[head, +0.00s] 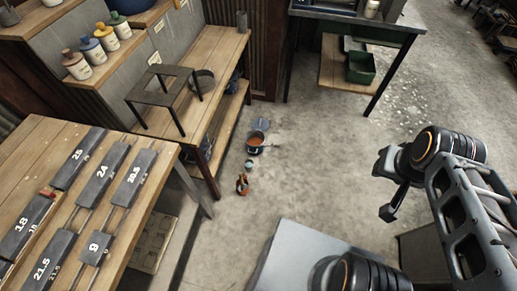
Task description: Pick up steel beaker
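No object in view is clearly the steel beaker. A small dark upright cup (242,21) stands at the far end of the wooden bench and may be it; its material is too small to tell. A wider grey metal vessel (203,81) stands on the same bench, partly behind a black stand. A small pale cup (249,164) is on the floor. My gripper (384,187) is at the right, over the floor, far from all of these. Its two fingers look apart, with nothing between them.
The black stand (160,88) is on the wooden bench (222,47). A table with numbered dark blocks (108,175) fills the lower left. A copper-coloured pan (255,141) and an orange item (242,184) lie on the floor. Open floor (320,155) spreads through the middle.

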